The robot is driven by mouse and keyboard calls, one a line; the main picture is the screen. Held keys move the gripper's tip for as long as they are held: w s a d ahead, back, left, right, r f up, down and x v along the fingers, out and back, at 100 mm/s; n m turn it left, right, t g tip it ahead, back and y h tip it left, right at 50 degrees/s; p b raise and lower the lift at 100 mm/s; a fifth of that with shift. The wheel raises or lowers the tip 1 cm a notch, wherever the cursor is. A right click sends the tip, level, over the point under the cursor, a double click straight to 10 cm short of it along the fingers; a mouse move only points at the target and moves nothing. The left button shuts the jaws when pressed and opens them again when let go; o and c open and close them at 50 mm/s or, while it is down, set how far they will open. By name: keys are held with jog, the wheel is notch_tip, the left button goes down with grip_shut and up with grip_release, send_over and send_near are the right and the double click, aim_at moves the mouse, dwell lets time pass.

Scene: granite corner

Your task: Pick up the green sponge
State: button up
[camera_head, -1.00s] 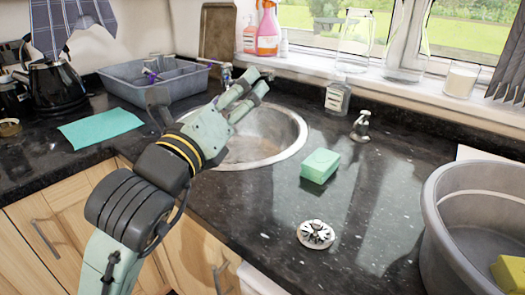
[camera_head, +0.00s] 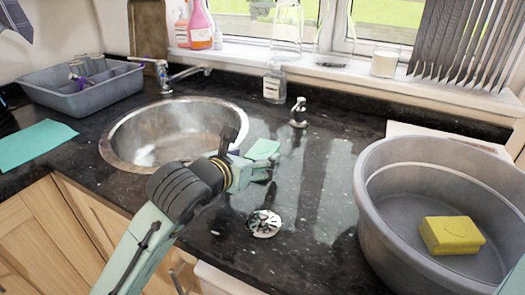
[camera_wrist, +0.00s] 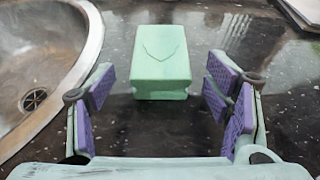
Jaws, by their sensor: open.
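The green sponge (camera_wrist: 161,62) is a pale green block on the dark granite counter. In the wrist view it lies just ahead of my gripper (camera_wrist: 163,105), roughly centred between the open fingers and not touching them. The fingers have purple pads. In the head view the sponge (camera_head: 263,149) shows just past the end of my arm, and my gripper (camera_head: 262,168) partly covers it. The gripper is open and empty.
The round steel sink (camera_head: 165,150) is left of the sponge. A sink strainer (camera_head: 264,223) lies on the counter nearer the front. A grey basin (camera_head: 375,235) holding a yellow sponge (camera_head: 452,235) stands at right. A soap dispenser (camera_head: 298,115) and a bottle (camera_head: 274,86) stand behind.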

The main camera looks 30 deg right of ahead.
aim_at(263, 149)
jog(key=shift+p+x, duration=0.3)
jog(key=shift+x, duration=1.15)
jog(key=shift+c, duration=0.3)
jog(key=c, duration=1)
